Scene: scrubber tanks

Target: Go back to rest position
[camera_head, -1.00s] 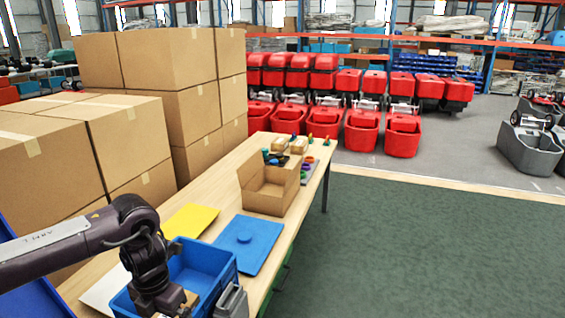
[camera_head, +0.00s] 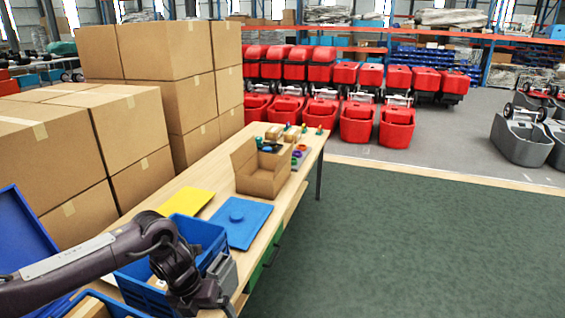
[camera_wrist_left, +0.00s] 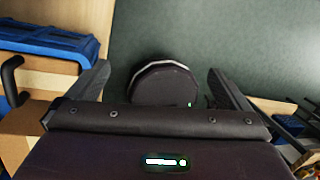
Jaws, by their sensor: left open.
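My left arm comes in from the lower left of the head view. My left gripper (camera_head: 215,306) is low at the bottom edge there, just right of the blue crate (camera_head: 130,277) and partly cut off. In the left wrist view my left gripper (camera_wrist_left: 160,78) has its two fingers wide apart with nothing held between them. The green floor shows behind them, with a dark round shape that I cannot identify. My right gripper is in neither view.
The long wooden table (camera_head: 205,181) carries a blue lid (camera_head: 237,222), a yellow sheet (camera_head: 187,202) and an open cardboard box (camera_head: 265,182). Stacked cartons (camera_head: 75,115) stand to the left. The green floor (camera_head: 420,240) to the right is clear.

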